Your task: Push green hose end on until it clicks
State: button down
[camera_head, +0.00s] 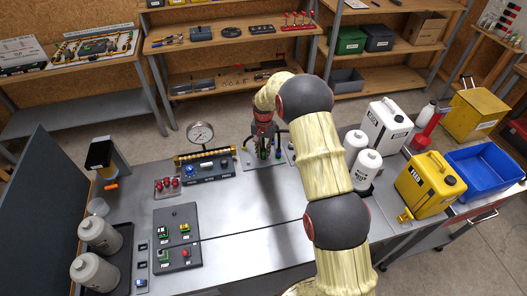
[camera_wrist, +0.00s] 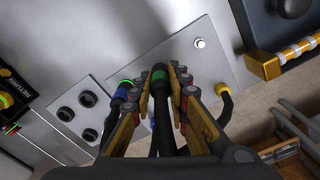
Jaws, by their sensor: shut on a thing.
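The green hose end (camera_wrist: 159,78) is a dark hose with a green collar, seen in the middle of the wrist view. My gripper (camera_wrist: 162,90) is shut on it, with one finger on each side. Its tip points at the grey plate (camera_wrist: 205,66); whether it touches a fitting there is hidden. A blue-collared hose end (camera_wrist: 124,91) stands just left of it, close to my left finger. In the head view my gripper (camera_head: 264,150) is over the plate (camera_head: 249,163) at the back of the bench, and the hose end is too small to make out clearly.
A brass-coloured fitting with a dark hose (camera_wrist: 223,91) is right of my gripper. A panel with several black round sockets (camera_wrist: 88,99) lies to the left. In the head view a gauge (camera_head: 200,133) stands left of the plate, and white bottles (camera_head: 367,165) stand right of my arm.

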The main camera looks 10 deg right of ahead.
aim_at(263, 149)
jog(key=shift+f+b, duration=0.75)
jog(key=shift+f, duration=0.5)
dwell(0.7)
jog(key=c, duration=1.6)
grip_release()
jog(key=shift+c, duration=0.2)
notch_tip(263, 149, up, 12)
